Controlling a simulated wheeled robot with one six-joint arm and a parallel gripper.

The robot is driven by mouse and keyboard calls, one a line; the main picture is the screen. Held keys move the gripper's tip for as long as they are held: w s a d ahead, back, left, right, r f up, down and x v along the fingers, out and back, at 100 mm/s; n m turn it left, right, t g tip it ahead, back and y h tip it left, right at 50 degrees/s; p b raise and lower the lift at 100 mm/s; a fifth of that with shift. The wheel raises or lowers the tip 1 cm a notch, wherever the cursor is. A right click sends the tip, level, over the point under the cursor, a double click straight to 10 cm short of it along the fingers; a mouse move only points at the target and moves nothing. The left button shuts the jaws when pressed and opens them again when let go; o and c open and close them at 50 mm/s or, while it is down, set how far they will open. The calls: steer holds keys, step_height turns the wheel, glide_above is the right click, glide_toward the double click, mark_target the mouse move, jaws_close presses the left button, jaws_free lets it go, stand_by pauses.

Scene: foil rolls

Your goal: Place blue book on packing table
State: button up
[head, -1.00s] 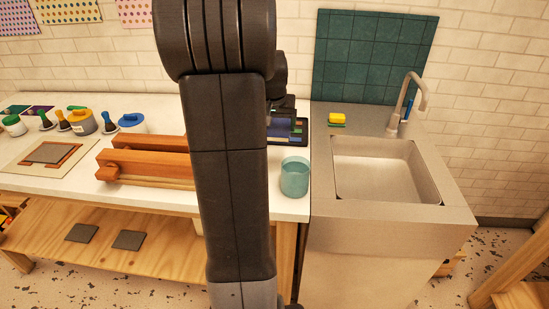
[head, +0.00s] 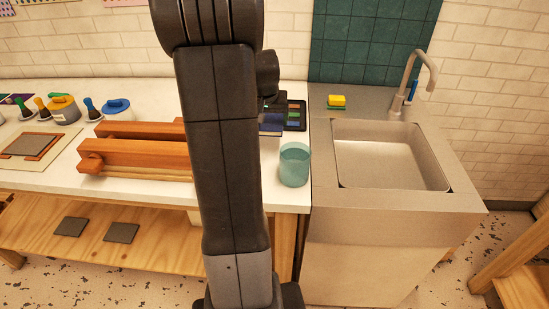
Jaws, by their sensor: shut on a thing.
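The blue book (head: 271,124) shows in part just right of my arm, over the back of the white-topped table (head: 255,197). My gripper (head: 271,106) is mostly hidden behind my own arm. Its dark end shows at the book's upper edge, and it is shut on the book. I cannot tell whether the book touches the tabletop. No table here is clearly marked as the packing table.
A teal cup (head: 294,165) stands near the table's right front corner. A dark tray (head: 297,115) lies behind it. Wooden presses (head: 135,155) and jars (head: 63,109) are to the left. A sink (head: 392,158) adjoins right. A wooden frame (head: 520,275) stands lower right.

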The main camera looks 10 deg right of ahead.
mark_target(269, 147)
step_height(269, 147, down, 9)
steer(key=shift+f+p, duration=0.1)
steer(key=shift+p, duration=0.25)
steer(key=shift+f, duration=0.15)
steer(key=o, duration=1)
steer(key=shift+c, duration=0.2)
